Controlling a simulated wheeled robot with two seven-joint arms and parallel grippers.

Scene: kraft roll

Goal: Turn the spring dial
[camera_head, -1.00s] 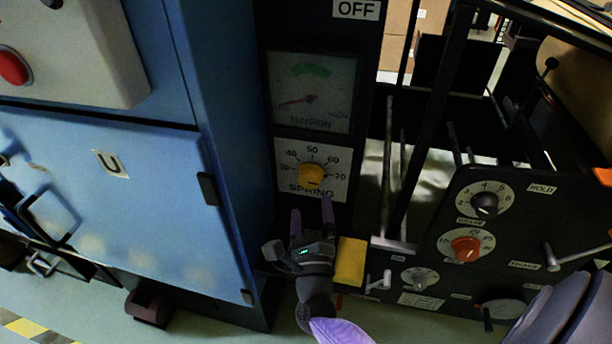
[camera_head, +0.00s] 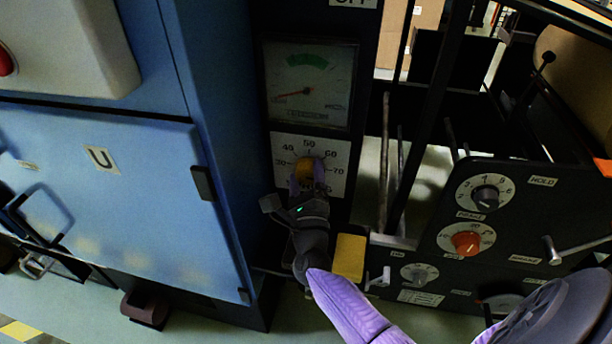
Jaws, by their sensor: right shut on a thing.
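My right gripper (camera_head: 307,183) is shut on the knob from below, with a purple finger at each side. The fingers hide part of the plate, including most of its SPRING label. The tension gauge (camera_head: 310,82) is above the plate; its red needle points to the lower left, well away from the green band at the top. My left gripper is not in view.
A blue cabinet (camera_head: 100,190) with a door marked U stands to the left. A yellow block (camera_head: 349,257) is just right of my right wrist.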

